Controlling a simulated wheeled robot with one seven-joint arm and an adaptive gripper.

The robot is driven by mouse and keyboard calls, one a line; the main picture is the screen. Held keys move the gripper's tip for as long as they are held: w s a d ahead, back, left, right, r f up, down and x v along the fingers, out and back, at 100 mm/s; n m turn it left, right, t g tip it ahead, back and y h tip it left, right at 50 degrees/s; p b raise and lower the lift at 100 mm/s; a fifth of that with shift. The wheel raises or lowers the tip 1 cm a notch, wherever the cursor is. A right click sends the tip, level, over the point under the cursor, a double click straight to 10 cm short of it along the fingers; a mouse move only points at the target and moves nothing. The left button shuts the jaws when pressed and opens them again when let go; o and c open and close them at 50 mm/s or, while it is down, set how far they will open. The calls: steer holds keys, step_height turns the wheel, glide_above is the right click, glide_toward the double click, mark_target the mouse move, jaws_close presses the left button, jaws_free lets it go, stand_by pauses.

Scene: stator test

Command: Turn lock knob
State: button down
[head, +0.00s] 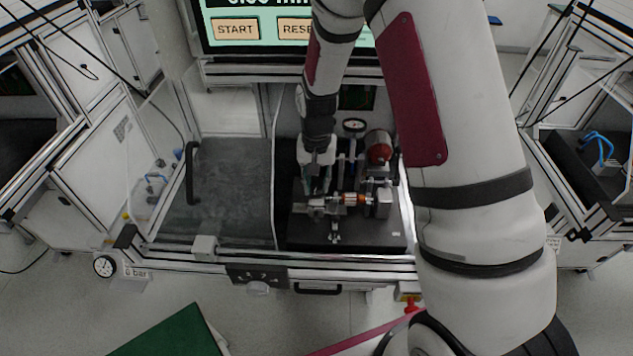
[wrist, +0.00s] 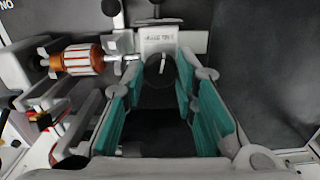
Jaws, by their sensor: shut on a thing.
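My gripper (head: 314,188) reaches down over the left part of the test fixture (head: 340,232) in the head view. In the wrist view the teal-padded fingers of my gripper (wrist: 160,72) are shut on a dark round knob (wrist: 158,80), one finger on each side. The knob sits just in front of a light grey block (wrist: 158,41) with small lettering. My gripper hides the knob in the head view, and its turn angle cannot be told.
An orange-and-silver cylinder (wrist: 84,59) lies left of the block, joined by a thin shaft. A dial gauge (head: 354,126) and a red cylinder (head: 379,148) stand at the back of the fixture. A bare dark plate (head: 232,185) lies to the left.

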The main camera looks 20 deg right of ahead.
mark_target(317, 186)
steer(key=n, duration=0.5)
steer(key=shift+n, duration=0.3)
steer(key=n, duration=0.5)
steer(key=shift+n, duration=0.3)
steer(key=c, duration=1.3)
jaws_free()
steer(key=shift+r, duration=6)
